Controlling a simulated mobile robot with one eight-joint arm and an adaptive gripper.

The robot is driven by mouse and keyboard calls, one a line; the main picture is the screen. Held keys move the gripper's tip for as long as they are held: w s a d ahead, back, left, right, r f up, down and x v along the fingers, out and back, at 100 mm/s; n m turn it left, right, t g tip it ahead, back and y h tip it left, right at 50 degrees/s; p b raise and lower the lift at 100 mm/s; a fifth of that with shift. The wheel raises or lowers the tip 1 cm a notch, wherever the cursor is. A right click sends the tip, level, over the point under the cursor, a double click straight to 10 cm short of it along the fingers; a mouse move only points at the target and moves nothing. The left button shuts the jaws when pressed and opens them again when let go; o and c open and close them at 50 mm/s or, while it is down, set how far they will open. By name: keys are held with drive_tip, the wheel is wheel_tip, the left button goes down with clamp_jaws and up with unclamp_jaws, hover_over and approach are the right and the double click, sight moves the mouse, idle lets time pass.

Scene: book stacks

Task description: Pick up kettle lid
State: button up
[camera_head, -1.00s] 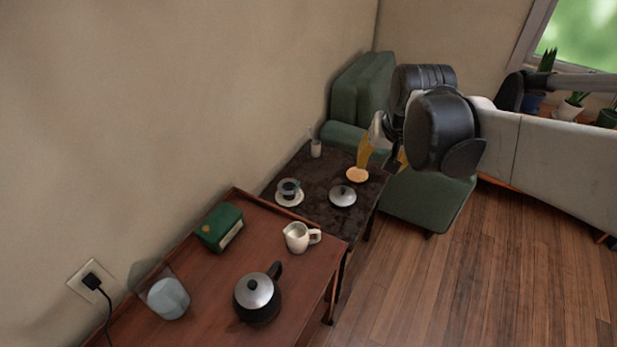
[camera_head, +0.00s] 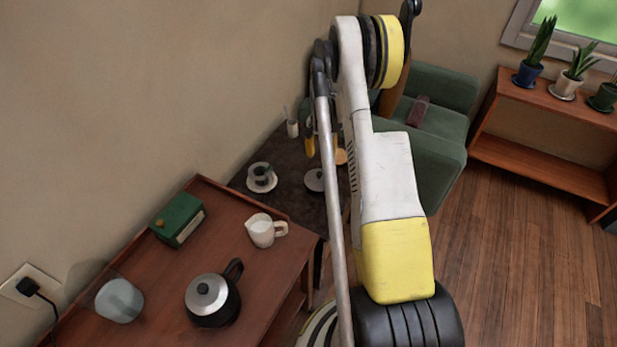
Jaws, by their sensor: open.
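A black kettle (camera_head: 213,306) stands on the reddish wooden table, its handle toward the upper right. A silver lid with a black knob (camera_head: 206,291) sits on top of it. Another round silver lid with a dark knob (camera_head: 315,180) lies on the dark table behind, its right side close to my arm's rod. My gripper (camera_head: 311,146) is mostly hidden behind my arm. A yellow finger shows above the dark table, beyond the loose lid in the picture and well away from the kettle. The gripper is open, and I see nothing held in it.
On the wooden table (camera_head: 250,265) are a white pitcher (camera_head: 262,231), a green box (camera_head: 178,220) and a glass (camera_head: 120,301). A cup on a saucer (camera_head: 262,178) and a small white holder (camera_head: 292,128) stand on the dark table. A green armchair (camera_head: 440,110) is behind; floor at right is clear.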

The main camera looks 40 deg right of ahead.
drive_tip(key=b, duration=0.2)
hover_over(319, 173)
drive_tip(key=f, duration=0.5)
drive_tip(key=shift+s+f, duration=0.1)
drive_tip(key=shift+s, duration=0.25)
drive_tip(key=f+b, duration=0.2)
drive_tip(key=f, duration=0.1)
drive_tip(key=f+b, duration=0.1)
drive_tip(key=f, duration=0.1)
drive_tip(key=shift+w+f, duration=0.2)
drive_tip(key=shift+w, duration=0.05)
drive_tip(key=shift+r, duration=0.1)
clamp_jaws()
